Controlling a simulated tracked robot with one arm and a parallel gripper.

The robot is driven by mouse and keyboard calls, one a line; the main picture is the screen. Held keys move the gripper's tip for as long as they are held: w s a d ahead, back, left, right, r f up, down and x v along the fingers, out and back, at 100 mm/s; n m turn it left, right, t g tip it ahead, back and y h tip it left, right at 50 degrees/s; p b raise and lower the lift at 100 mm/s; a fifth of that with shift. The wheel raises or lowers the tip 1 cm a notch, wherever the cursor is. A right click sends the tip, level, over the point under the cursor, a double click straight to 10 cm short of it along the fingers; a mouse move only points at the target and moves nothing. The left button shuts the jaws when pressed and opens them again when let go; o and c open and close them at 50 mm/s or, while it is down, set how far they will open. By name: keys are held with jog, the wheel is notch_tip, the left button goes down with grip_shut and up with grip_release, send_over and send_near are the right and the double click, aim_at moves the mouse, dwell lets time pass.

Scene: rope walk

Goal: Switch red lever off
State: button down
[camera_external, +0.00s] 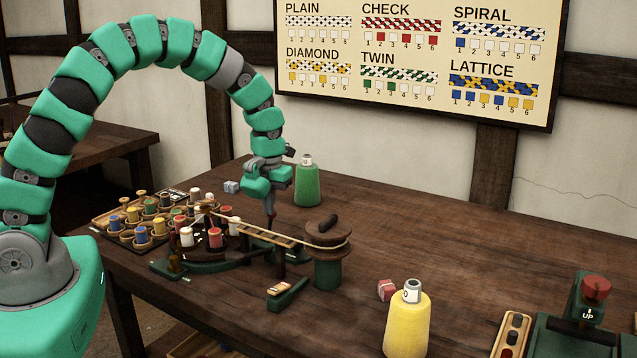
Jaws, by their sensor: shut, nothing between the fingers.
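A red knob (597,287) tops a dark green stand (572,338) at the right edge of the table; a tag below the knob reads "UP". It looks like the red lever, but its on or off position cannot be told. My gripper (270,215) points down over the braiding device (205,258) in the middle of the table. It is shut and empty, far to the left of the red knob. Whether its tips touch the device cannot be told.
A yellow bottle (408,325) and a small red block (387,290) stand between the device and the red knob. A green bottle (307,185) stands behind my gripper. A bobbin tray (120,215) lies at left. The back right tabletop is clear.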

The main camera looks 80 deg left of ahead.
jog(key=shift+w+a+r, duration=0.1)
jog(key=shift+w+a, duration=0.15)
jog(key=shift+a, duration=0.1)
dwell(0.4)
jog(key=shift+w+a+r+p, duration=0.1)
jog(key=shift+w+r+p, duration=0.15)
jog(key=shift+p, duration=0.2)
notch_tip(320, 180, up, 9)
jog(key=w+a+p, duration=0.1)
jog(key=w+p, duration=0.1)
jog(key=p, duration=0.2)
jog(key=shift+a, duration=0.2)
